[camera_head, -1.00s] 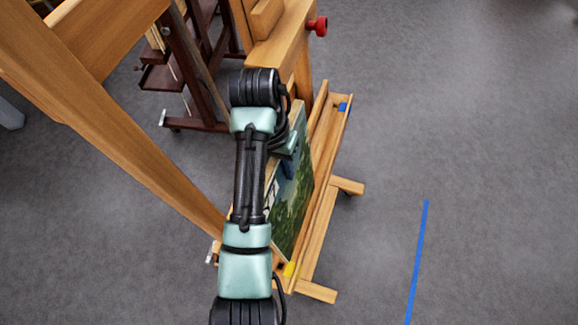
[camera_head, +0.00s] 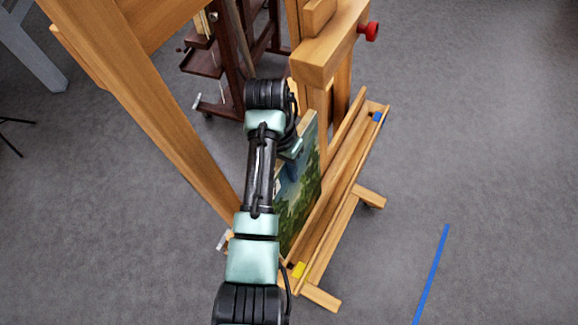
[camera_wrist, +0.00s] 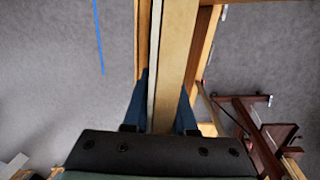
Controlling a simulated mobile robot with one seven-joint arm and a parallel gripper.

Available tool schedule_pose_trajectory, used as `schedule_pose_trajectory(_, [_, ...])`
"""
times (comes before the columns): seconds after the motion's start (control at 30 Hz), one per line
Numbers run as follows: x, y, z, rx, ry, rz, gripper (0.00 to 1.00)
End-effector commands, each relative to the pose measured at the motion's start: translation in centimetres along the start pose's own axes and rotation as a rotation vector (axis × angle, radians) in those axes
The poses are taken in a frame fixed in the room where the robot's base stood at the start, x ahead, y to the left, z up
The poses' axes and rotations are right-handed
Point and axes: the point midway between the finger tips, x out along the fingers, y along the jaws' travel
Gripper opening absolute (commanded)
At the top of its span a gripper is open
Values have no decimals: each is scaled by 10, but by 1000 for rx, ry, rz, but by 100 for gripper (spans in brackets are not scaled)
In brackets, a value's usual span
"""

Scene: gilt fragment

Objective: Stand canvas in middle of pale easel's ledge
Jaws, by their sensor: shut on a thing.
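The canvas (camera_head: 298,205), painted in greens and blue, is upright and tilted in the head view, partly hidden by my arm. In the wrist view its pale edge (camera_wrist: 178,50) runs between the blue fingers. My gripper (camera_wrist: 164,100) is shut on it; in the head view the gripper (camera_head: 291,168) is at its upper part, largely covered by the arm. The pale easel's ledge (camera_head: 342,192) runs along the canvas's right side. The canvas's lower edge is close to the ledge's near half. I cannot tell whether it touches.
A blue mark (camera_head: 377,117) is at the ledge's far end and a yellow mark (camera_head: 299,270) at its near end. The easel's red knob (camera_head: 368,31) is above. A dark easel (camera_head: 237,50) stands behind. Open floor with a blue line (camera_head: 432,272) lies right.

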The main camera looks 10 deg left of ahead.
Motion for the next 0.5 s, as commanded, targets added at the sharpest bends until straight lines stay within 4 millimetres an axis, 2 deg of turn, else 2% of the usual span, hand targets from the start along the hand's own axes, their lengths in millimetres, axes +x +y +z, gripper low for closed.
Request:
schedule_pose_trajectory(0.3, [0, 0, 0, 1, 1, 0, 0])
schedule_pose_trajectory(0.33, [0, 0, 0, 1, 1, 0, 27])
schedule_pose_trajectory(0.5, [1, 0, 0, 0, 1, 0, 57])
